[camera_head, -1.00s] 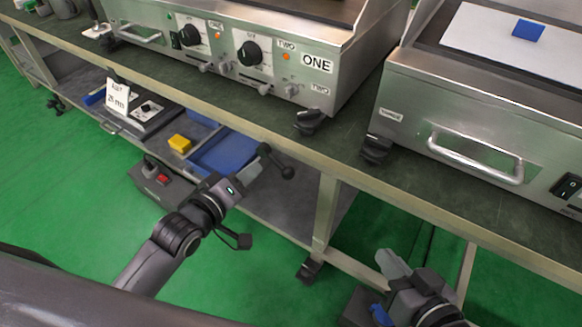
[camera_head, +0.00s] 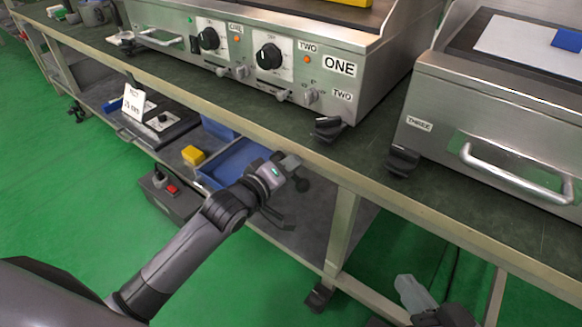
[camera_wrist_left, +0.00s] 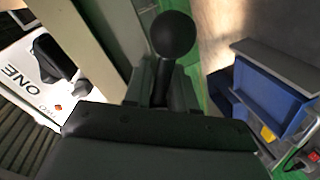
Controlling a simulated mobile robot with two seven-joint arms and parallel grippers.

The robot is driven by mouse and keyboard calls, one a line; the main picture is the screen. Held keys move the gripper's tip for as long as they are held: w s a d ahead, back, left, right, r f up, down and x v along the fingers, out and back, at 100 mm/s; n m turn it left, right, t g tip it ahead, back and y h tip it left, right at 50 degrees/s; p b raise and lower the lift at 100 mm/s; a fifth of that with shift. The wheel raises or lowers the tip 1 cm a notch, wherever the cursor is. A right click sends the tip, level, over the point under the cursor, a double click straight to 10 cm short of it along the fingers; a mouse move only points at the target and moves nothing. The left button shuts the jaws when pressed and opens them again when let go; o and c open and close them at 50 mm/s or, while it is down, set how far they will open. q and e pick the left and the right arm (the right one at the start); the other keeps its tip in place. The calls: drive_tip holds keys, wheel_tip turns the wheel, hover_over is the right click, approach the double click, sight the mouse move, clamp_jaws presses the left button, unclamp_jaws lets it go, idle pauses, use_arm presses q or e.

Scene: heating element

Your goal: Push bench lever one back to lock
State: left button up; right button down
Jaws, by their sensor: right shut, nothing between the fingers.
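A black lever with a round ball knob (camera_wrist_left: 174,36) shows in the left wrist view, its short stem running down between my left gripper's dark fingers (camera_wrist_left: 161,88). Whether the fingers press on the stem is not clear. In the head view the knob (camera_head: 302,185) is a dark shape just below my left gripper (camera_head: 288,164), under the bench's front edge, and the gripper hides most of the lever. My right gripper (camera_head: 412,294) is shut and empty at the lower right, below the bench.
The bench's front rail (camera_head: 255,128) runs above my left gripper. Griddle ONE (camera_head: 300,70) and unit THREE (camera_head: 490,120) stand on top. The lower shelf holds a blue tray (camera_head: 240,160) and a yellow block (camera_head: 193,155). A bench leg (camera_head: 342,232) stands to the right.

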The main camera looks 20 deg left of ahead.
use_arm(q)
drive_tip(key=shift+w, duration=0.25)
clamp_jaws()
use_arm(e)
drive_tip(key=shift+r, duration=0.1)
use_arm(q)
drive_tip(key=shift+m+p, duration=0.3)
drive_tip(key=shift+p, duration=0.1)
use_arm(e)
drive_tip(key=shift+s+r, duration=0.1)
drive_tip(key=shift+r, duration=0.15)
use_arm(q)
drive_tip(key=shift+w+a+f+m+t+y+p, duration=0.15)
drive_tip(key=shift+a+m+t+y+p, duration=0.4)
drive_tip(key=shift+m, duration=0.9)
drive_tip(key=shift+w+a+f+m+t+y+p, duration=0.1)
drive_tip(key=shift+f+m+y+p, duration=0.1)
drive_tip(key=shift+m+p, duration=0.95)
drive_tip(key=shift+w+a+f+m+t+y+p, duration=0.15)
drive_tip(key=shift+a+m+t+y+p, duration=0.25)
drive_tip(key=shift+m, duration=1.3)
use_arm(e)
drive_tip(key=shift+s+d+r+g+h, duration=0.1)
drive_tip(key=shift+d+g+h, duration=0.2)
drive_tip(key=shift+d+h, duration=0.35)
